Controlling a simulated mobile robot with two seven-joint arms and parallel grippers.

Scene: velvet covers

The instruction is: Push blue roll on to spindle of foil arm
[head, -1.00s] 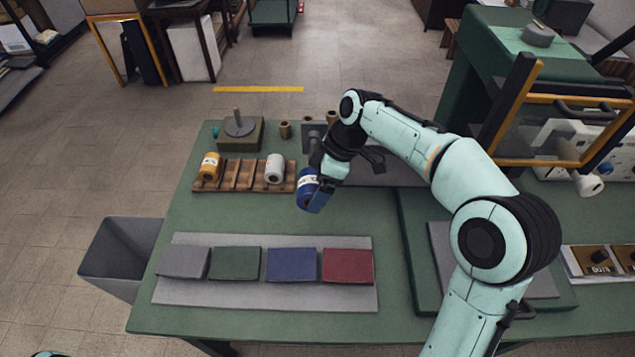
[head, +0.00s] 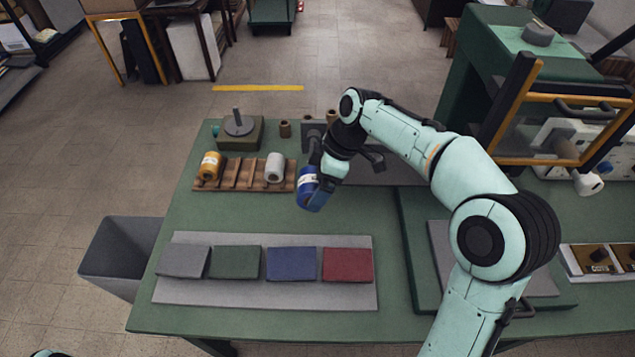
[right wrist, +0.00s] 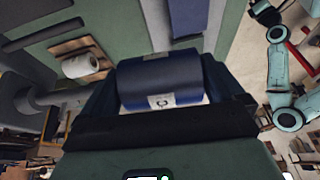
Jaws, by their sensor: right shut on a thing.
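The blue roll (head: 306,188), with a white label band, is held in my right gripper (head: 314,192) above the green table. In the right wrist view the blue roll (right wrist: 160,80) lies between the two dark fingers, which are shut on it. A grey upright (head: 311,136) stands just behind the gripper and may be the foil arm. A grey cylindrical part (right wrist: 40,100) shows left of the roll in the wrist view. I cannot tell whether it is the spindle, or whether the roll touches it. My left gripper is not clearly seen.
A wooden rack (head: 230,174) holds a yellow roll (head: 209,166) and a white roll (head: 275,168). A green block with a grey post (head: 238,126) stands behind. Four-coloured covers lie on a grey mat (head: 265,298) in front. A press (head: 485,80) stands at right.

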